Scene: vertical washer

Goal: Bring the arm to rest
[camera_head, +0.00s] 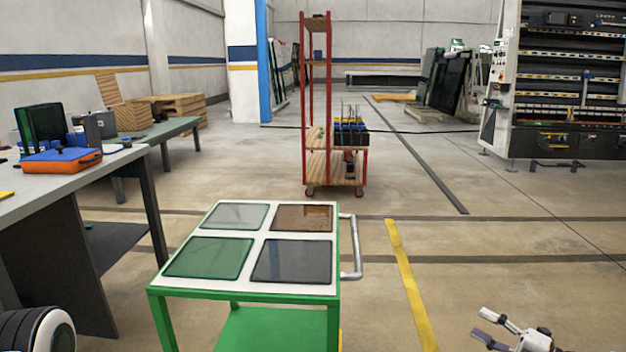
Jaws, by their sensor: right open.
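My right gripper (487,325) shows at the bottom right edge of the head view, low over the bare floor. Its two fingers are spread apart with nothing between them. It is to the right of the green cart and apart from it. A dark and white rounded part at the bottom left corner belongs to my left arm. The fingers of my left gripper are not in the picture.
A green cart (160,291) with several glass panes on its white top stands in front. A workbench (30,202) is at the left. A red trolley (364,150) and a large washer machine (560,85) stand farther back. The floor at right is clear.

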